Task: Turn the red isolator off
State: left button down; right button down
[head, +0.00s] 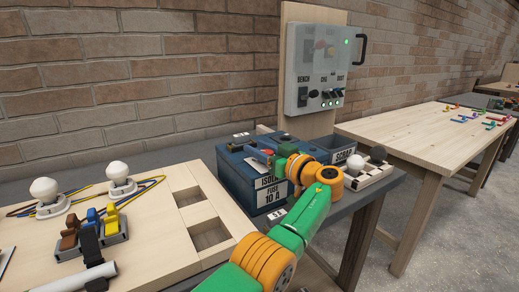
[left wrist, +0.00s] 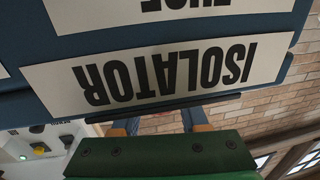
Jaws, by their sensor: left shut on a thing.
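The blue box (head: 236,187) on the bench carries white labels reading ISOLATOR and FUSE 10 A. A small red piece, the red isolator (head: 267,151), shows on top of the box at my left fingertips. My left gripper (head: 266,157) reaches over the box from the right and is shut on it. The gripper hides most of the isolator, so its handle angle cannot be told. In the left wrist view the ISOLATOR label (left wrist: 165,75) appears upside down and covers the fingertips. My right gripper is not in view.
A grey switch panel (head: 316,68) with lit green lamps stands on a wooden board behind the box. A SCRAP bin (head: 344,155) and a bulb tray (head: 370,178) lie right of the gripper. A wooden board with bulbs (head: 120,178) and wires lies left.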

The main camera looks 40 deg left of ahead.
aim_at(272, 154)
pick_arm(q)
jog(key=shift+c, duration=2.2)
grip_release()
jog(key=shift+a, duration=0.1)
jog(key=shift+d, duration=0.2)
jog(key=b+v, duration=0.2)
jog(key=v, duration=0.4)
jog(key=shift+s+d, duration=0.1)
jog(key=shift+d, duration=0.3)
jog(key=shift+r, duration=0.1)
